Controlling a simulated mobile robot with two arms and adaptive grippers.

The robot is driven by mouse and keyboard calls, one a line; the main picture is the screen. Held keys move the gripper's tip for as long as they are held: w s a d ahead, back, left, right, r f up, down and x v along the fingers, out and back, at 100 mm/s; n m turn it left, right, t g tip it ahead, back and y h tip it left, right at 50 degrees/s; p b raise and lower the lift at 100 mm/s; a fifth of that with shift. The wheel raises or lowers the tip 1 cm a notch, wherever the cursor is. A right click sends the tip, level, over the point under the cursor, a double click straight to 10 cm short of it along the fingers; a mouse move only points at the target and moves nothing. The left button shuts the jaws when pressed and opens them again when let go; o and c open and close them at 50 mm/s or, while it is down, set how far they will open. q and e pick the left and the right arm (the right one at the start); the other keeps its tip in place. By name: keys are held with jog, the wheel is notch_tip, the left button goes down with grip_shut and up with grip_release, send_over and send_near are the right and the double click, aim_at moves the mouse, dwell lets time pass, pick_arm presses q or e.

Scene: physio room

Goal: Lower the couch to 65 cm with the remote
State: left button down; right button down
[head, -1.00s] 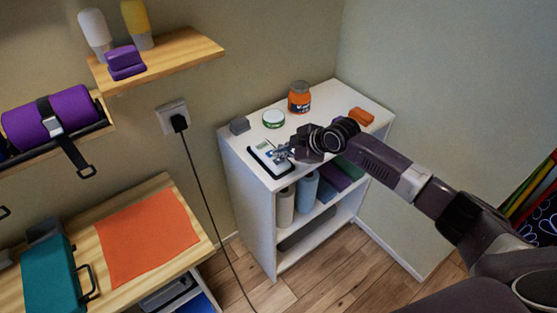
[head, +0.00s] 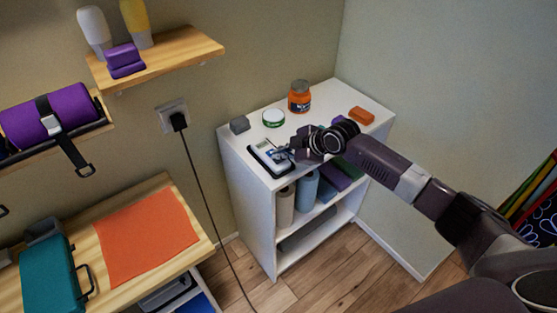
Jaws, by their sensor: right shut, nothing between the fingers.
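The remote (head: 264,154), a dark-edged handset with a pale face, lies on the top of the white shelf unit (head: 240,138), near its front left edge. My right gripper (head: 281,155) is shut with nothing between its fingers. Its fingertips are at the right side of the remote's face; I cannot tell whether they touch it. The gripper hides part of the remote, and its keys and any display are too small to read. The couch is not in view, and neither is my left gripper.
A wooden bench (head: 200,250) with an orange cloth (head: 147,236) is at left. A cable (head: 205,195) hangs from the wall socket.

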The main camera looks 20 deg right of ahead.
aim_at(280, 161)
jog(key=shift+f+b, duration=0.3)
jog(key=shift+f, duration=0.15)
dwell(0.6)
dwell(3.4)
jog(key=shift+r+p, duration=0.75)
jog(key=shift+r, duration=0.2)
notch_tip(280, 161, up, 5)
jog(key=p, duration=0.4)
jog(key=shift+f, duration=0.1)
dwell(0.6)
